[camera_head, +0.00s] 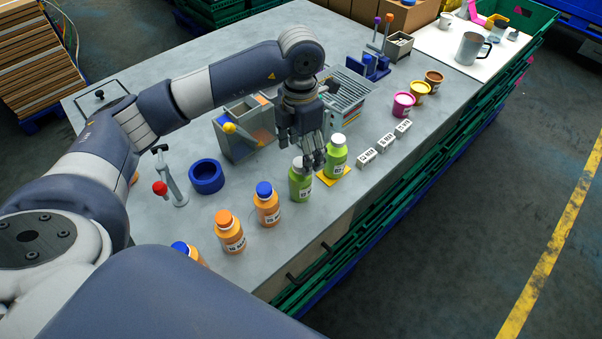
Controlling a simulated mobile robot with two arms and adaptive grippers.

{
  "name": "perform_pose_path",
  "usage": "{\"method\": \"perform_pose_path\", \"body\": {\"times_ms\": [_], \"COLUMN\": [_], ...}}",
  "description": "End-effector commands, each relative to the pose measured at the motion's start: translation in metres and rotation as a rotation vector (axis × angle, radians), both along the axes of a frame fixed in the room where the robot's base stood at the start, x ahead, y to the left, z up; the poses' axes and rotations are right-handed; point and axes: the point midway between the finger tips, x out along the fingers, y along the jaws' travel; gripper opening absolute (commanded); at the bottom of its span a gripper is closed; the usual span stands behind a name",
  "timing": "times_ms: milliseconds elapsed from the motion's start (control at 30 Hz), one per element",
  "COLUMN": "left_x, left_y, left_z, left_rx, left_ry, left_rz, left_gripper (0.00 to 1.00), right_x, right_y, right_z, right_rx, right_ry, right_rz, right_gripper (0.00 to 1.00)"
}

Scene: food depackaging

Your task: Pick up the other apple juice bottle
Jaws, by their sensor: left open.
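Two green bottles, which look like the apple juice, stand upright on the grey table (400,165). One green bottle (299,188) with a greyish white cap stands on the bare table. My right gripper is out of view.
Orange bottles (230,238) stand to the left, near the front edge. A blue ring (206,178), a red-knobbed lever (162,188) and a grey bin (235,148) are behind. White labelled blocks (385,142) and small tubs (403,106) stand to the right.

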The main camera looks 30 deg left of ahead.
Motion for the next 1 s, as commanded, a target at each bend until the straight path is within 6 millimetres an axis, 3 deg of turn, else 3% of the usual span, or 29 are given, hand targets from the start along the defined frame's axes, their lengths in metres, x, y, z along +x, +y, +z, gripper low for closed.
{"method": "perform_pose_path", "body": {"times_ms": [100,167,400,467,567,700,833,967,1000], "left_x": [-0.002,-0.001,-0.003,-0.003,-0.004,-0.003,-0.003,-0.003,-0.003], "left_y": [-0.001,-0.001,-0.002,-0.002,-0.003,-0.004,-0.003,-0.003,-0.003], "left_z": [-0.016,-0.023,-0.04,-0.048,-0.062,-0.079,-0.083,-0.083,-0.083], "left_rx": [0.0,-0.001,-0.001,-0.001,-0.001,-0.001,-0.002,-0.002,-0.002], "left_ry": [0.004,0.002,0.004,0.005,0.004,0.002,-0.001,-0.001,-0.001], "left_rz": [-0.001,-0.002,-0.002,-0.001,-0.002,-0.002,-0.002,-0.003,-0.003], "left_gripper": [0.69,0.69,0.69,0.69,0.69,0.69,0.69,0.69,0.62], "right_x": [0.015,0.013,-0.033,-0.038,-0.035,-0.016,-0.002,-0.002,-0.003], "right_y": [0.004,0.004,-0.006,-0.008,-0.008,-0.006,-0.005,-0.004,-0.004], "right_z": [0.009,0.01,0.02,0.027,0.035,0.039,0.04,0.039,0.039], "right_rx": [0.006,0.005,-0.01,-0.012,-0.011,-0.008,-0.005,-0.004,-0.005], "right_ry": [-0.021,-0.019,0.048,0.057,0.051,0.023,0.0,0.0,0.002], "right_rz": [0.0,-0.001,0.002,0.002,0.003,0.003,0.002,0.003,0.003], "right_gripper": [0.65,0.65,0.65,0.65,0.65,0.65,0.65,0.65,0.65]}}
